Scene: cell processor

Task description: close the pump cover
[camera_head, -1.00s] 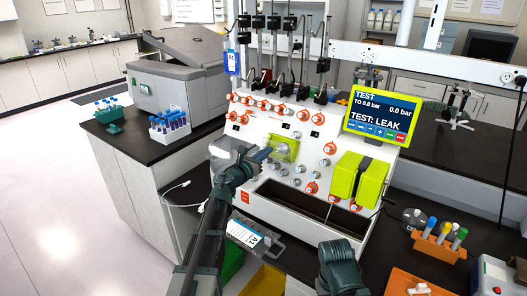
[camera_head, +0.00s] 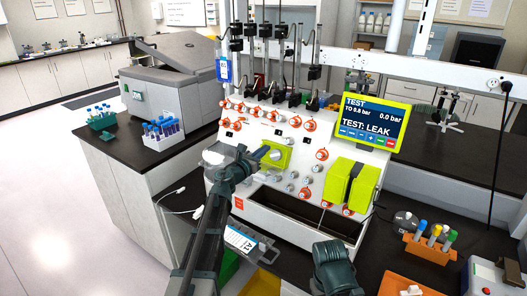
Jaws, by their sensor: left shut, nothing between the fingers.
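The cell processor (camera_head: 245,203) is a white machine with several orange-ringed knobs. A lime-green pump (camera_head: 277,153) with a round grey centre sits on its front.
A lit screen (camera_head: 370,123) reads "TEST: LEAK". A larger lime-green block (camera_head: 352,185) sits at the machine's right front. Tube racks stand on the left bench (camera_head: 164,135) and at lower right (camera_head: 430,248). Thin rods and tubing rise above the machine.

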